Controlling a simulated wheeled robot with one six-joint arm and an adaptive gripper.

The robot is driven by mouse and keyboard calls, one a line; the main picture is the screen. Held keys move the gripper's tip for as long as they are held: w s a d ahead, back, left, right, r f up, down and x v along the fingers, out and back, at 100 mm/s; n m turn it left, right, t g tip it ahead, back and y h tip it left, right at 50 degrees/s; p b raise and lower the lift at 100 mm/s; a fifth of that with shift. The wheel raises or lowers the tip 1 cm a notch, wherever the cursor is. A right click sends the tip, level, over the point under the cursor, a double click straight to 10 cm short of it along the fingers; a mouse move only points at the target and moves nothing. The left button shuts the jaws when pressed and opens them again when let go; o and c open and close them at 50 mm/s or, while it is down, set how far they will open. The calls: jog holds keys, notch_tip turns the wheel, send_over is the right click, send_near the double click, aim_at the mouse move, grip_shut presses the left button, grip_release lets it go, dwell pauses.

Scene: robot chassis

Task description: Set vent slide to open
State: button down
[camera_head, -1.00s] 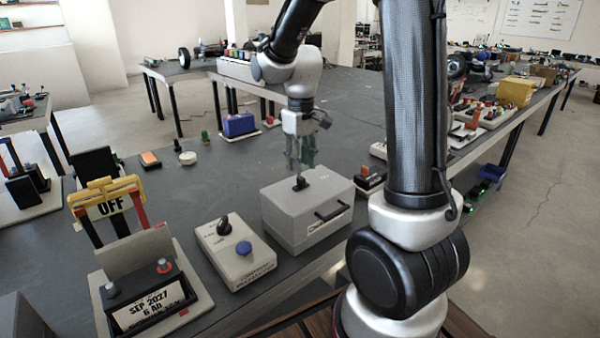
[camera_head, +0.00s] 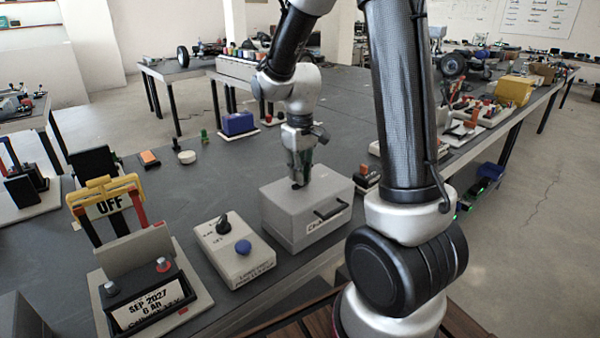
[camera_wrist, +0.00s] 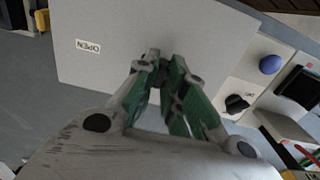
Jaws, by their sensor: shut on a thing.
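The grey box (camera_head: 285,222) stands near the front edge of the bench, with a black knob (camera_head: 298,187) on its flat top. My gripper (camera_head: 299,180) points down at this knob, its fingers shut around it. In the wrist view the green-padded fingers (camera_wrist: 160,62) meet over the box top (camera_wrist: 110,70) and largely hide the knob. A white label reading OPEN (camera_wrist: 88,46) is on the box top, to the left of the fingers. The slide's track is hidden by the fingers.
A control panel (camera_head: 240,262) with a black rotary knob and a blue button stands left of the box. A battery unit (camera_head: 150,300) with an OFF lever is further left. A small box with an orange top (camera_head: 149,160) lies behind.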

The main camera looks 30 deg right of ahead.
jog(key=shift+w+d, duration=0.25)
jog(key=shift+d, duration=0.8)
jog(key=shift+w+d, duration=0.2)
jog(key=shift+d, duration=0.85)
jog(key=c, duration=1.5)
grip_release()
jog(key=shift+d, duration=0.1)
jog(key=shift+r, duration=0.1)
notch_tip(320, 180, up, 12)
jog(key=shift+f, duration=0.1)
